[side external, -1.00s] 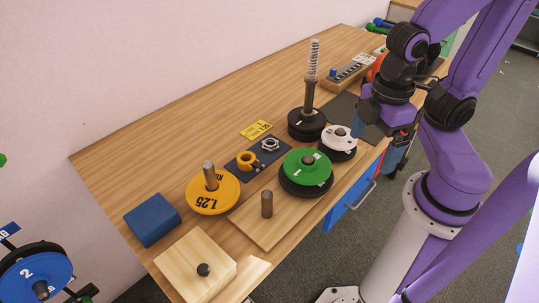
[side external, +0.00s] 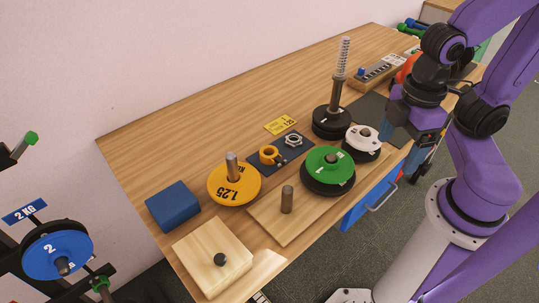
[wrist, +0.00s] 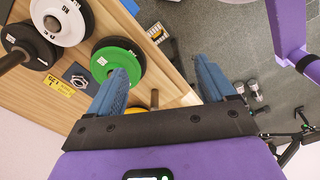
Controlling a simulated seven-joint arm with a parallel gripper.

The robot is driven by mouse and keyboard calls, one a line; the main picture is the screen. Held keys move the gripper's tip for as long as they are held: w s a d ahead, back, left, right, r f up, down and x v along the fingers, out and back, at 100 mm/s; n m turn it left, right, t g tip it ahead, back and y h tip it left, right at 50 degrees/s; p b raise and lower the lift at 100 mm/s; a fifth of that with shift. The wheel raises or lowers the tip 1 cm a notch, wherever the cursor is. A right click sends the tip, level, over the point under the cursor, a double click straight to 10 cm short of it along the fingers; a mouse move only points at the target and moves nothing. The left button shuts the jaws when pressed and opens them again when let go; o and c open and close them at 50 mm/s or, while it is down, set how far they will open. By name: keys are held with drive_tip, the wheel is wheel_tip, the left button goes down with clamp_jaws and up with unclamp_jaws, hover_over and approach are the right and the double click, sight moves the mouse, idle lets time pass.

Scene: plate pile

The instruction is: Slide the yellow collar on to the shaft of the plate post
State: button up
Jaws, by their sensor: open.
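The yellow collar (side external: 268,155) lies on a small dark mat (side external: 300,153) beside a grey hex nut (side external: 293,140); I cannot make it out in the wrist view. The plate post (side external: 336,92) stands upright farther back, with a coiled spring around its upper part and black plates (side external: 331,124) around its foot. Part of its shaft (wrist: 13,61) shows at the left of the wrist view. My gripper (side external: 402,122) hangs at the right, near the table's front edge, clear of the collar. Its blue fingers (wrist: 160,68) are apart, with nothing held between them.
A white plate (side external: 362,133) and green plate (side external: 321,158) stand between my gripper and the mat. A yellow 1.25 plate (side external: 222,194) sits around a peg. A bare peg (side external: 287,199), blue block (side external: 172,207) and wooden box (side external: 205,250) are nearer. The table's back left is clear.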

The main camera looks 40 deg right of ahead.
drive_tip(key=m+t+h, duration=0.3)
drive_tip(key=m+h, duration=0.1)
drive_tip(key=m, duration=1.8)
hover_over(268, 151)
drive_tip(key=s+a, duration=0.6)
wheel_tip(268, 151, down, 3)
drive_tip(key=x, duration=1.6)
drive_tip(key=shift+f, duration=0.2)
drive_tip(key=shift+a, duration=0.1)
drive_tip(key=c, duration=1.2)
